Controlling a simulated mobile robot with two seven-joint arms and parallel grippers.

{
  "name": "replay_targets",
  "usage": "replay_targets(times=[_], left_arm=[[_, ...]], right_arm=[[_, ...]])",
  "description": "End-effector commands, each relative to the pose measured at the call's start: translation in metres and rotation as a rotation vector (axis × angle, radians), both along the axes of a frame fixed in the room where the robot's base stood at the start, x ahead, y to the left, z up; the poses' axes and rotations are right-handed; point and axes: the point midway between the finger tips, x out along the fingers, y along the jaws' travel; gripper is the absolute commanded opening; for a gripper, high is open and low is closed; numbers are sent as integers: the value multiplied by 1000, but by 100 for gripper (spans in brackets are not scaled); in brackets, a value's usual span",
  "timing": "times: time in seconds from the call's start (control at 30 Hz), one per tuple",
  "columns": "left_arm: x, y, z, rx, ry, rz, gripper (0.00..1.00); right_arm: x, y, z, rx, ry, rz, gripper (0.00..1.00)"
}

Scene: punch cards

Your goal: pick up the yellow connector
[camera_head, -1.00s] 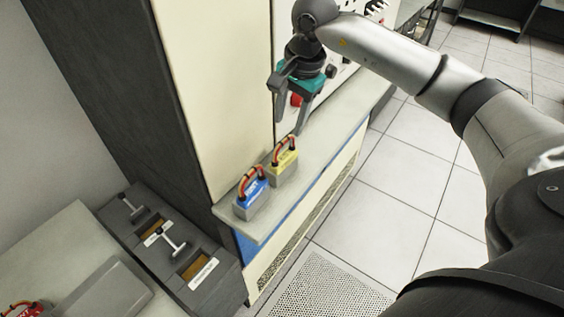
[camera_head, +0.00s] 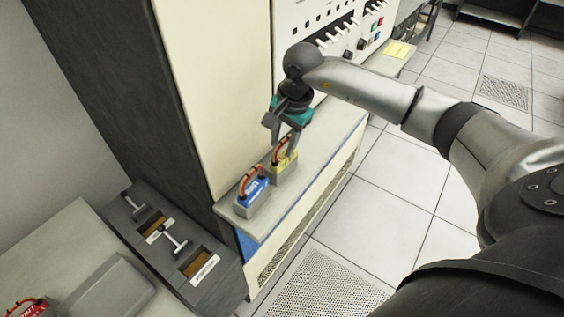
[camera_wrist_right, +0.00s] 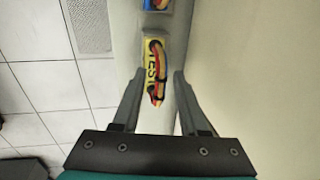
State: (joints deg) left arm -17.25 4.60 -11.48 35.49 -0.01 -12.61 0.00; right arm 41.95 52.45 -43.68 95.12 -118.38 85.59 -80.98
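The yellow connector (camera_head: 284,166) stands on the narrow grey ledge (camera_head: 318,152) of the cabinet, with a red-orange cable loop on top. My right gripper (camera_head: 283,146) is right above it, pointing down, and its fingers partly cover the loop. In the right wrist view the gripper (camera_wrist_right: 158,76) is open. The yellow connector (camera_wrist_right: 152,52), with "TEST" lettering, lies ahead of the gap, and its cable loop reaches between the fingertips. I cannot tell whether a finger touches it. My left gripper is not in view.
A blue connector (camera_head: 252,196) stands close beside the yellow one, nearer the ledge's end. The cream cabinet wall (camera_head: 212,90) rises behind the ledge. Floor at right is clear.

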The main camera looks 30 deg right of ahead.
Motion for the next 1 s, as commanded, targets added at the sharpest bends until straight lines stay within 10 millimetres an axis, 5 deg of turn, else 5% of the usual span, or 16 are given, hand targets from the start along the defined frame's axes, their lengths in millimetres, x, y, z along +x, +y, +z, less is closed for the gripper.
replay_targets(times=[0.37, 1.0], left_arm=[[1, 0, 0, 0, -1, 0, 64], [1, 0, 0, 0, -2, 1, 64]], right_arm=[[0, 0, 1, 0, 0, 0, 0], [0, 0, 1, 1, -1, -1, 0]])
